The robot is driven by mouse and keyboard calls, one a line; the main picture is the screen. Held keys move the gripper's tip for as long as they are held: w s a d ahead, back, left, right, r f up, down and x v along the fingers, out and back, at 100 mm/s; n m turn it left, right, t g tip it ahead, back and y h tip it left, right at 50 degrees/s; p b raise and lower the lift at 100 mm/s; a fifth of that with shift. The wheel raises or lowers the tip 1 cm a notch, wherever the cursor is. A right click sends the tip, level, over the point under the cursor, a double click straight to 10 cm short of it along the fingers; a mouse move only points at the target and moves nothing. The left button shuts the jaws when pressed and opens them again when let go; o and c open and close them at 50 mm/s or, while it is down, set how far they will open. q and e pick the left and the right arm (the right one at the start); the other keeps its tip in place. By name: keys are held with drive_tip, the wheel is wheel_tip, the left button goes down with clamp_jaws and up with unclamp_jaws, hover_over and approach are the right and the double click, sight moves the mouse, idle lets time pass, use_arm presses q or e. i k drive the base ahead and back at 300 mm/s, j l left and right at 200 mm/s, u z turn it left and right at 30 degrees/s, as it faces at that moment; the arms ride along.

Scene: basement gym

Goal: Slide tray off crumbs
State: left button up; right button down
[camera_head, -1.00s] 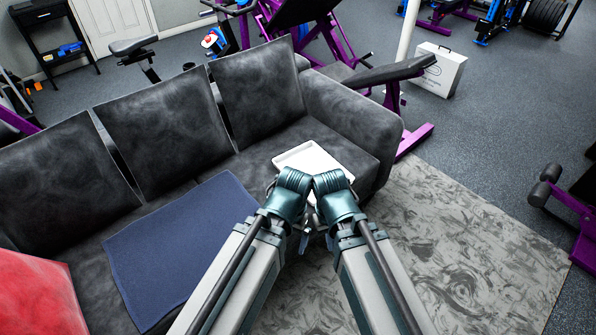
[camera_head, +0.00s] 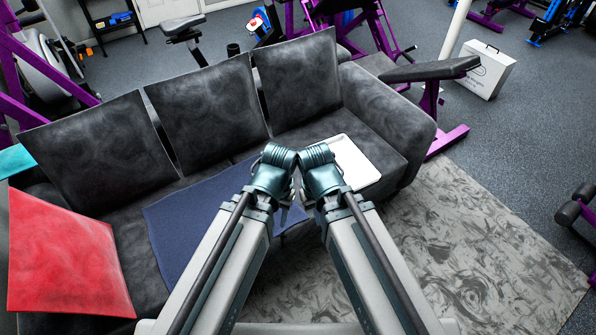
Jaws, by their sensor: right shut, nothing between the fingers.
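The white tray (camera_head: 358,168) lies flat on the sofa's right-hand seat, near the armrest; its left part is hidden behind my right wrist. No crumbs can be made out. My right gripper (camera_head: 306,201) is shut and empty, over the sofa's front edge, just left of the tray in the picture. My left gripper (camera_head: 284,211) is close beside it on the left, over the blue cloth's right edge; its fingers are mostly hidden, so I cannot tell whether it is open.
The dark sofa (camera_head: 147,244) has loose back cushions and a right armrest. A blue cloth (camera_head: 190,225) covers its middle seat. A red cushion (camera_head: 65,255) is at the left. A grey patterned rug (camera_head: 470,255) lies in front. Purple gym equipment (camera_head: 432,105) stands beyond the armrest.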

sight(359, 173)
drive_tip(key=i+l+u, duration=0.1)
drive_tip(key=u, duration=0.3)
drive_tip(key=l+u, duration=0.35)
drive_tip(key=i+l+u, duration=0.1)
drive_tip(key=u, duration=0.3)
drive_tip(key=l+u, duration=0.5)
drive_tip(key=l, duration=0.3)
drive_tip(key=k+l+u, duration=0.1)
drive_tip(key=l, duration=0.3)
drive_tip(key=k+l+u, duration=0.15)
drive_tip(key=l, duration=0.25)
drive_tip(key=l+u, duration=0.1)
drive_tip(key=l, duration=0.35)
drive_tip(key=k+l+u, duration=0.15)
drive_tip(key=l, duration=0.25)
drive_tip(key=k+l, duration=0.1)
drive_tip(key=l, duration=0.2)
drive_tip(key=k+l, duration=0.1)
drive_tip(key=l, duration=0.15)
